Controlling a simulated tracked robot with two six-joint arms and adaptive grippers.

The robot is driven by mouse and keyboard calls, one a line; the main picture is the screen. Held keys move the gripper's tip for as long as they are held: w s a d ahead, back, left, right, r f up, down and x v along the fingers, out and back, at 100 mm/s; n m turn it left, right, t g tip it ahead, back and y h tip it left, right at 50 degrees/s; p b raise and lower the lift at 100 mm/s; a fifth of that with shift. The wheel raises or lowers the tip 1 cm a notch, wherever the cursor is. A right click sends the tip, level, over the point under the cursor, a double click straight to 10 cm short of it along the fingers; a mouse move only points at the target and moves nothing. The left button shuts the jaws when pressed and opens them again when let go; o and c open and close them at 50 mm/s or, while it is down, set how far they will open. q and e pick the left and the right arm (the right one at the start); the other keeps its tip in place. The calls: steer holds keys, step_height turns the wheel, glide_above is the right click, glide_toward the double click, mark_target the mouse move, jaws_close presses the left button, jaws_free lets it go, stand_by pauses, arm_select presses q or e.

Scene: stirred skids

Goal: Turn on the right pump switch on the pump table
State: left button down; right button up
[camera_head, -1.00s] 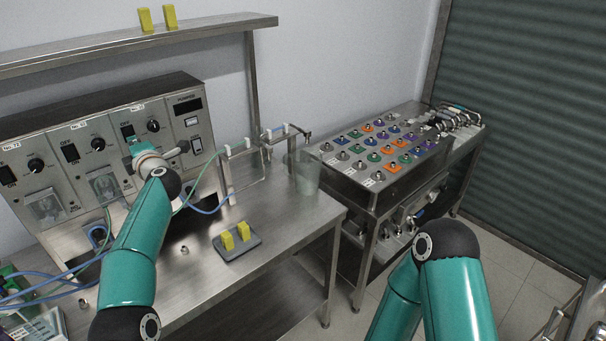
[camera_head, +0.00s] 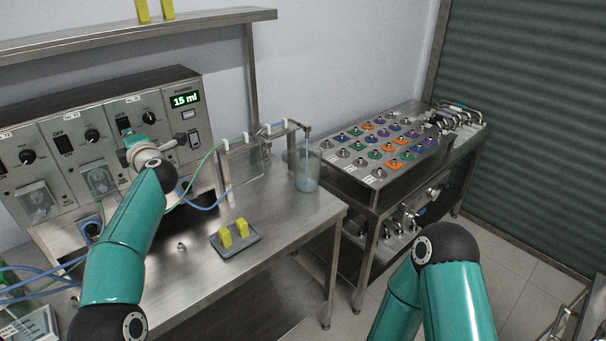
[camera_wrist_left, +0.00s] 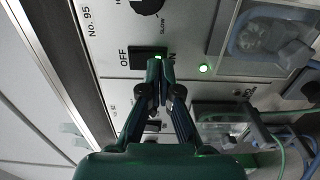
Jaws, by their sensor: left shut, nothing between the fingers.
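The pump panel (camera_head: 105,135) stands at the left on the steel pump table (camera_head: 280,240). The right pump switch (camera_head: 123,124) is black, on the rightmost pump unit, and also shows in the left wrist view (camera_wrist_left: 145,57) between OFF and ON labels. A green lamp (camera_wrist_left: 204,68) beside it is lit. My left gripper (camera_wrist_left: 160,66) is shut and empty, its tips at the ON end of the switch, partly covering it; contact cannot be told. The panel display (camera_head: 186,100) reads 15 ml. A beaker (camera_head: 308,172) under the outlet holds pale blue liquid. My right gripper is out of view.
A grey tray (camera_head: 250,243) with two yellow blocks lies on the table. Tubes run from the pumps along a clear stand (camera_head: 228,170). A second steel bench (camera_head: 360,190) with coloured fittings stands to the right. A shelf (camera_head: 200,27) hangs above.

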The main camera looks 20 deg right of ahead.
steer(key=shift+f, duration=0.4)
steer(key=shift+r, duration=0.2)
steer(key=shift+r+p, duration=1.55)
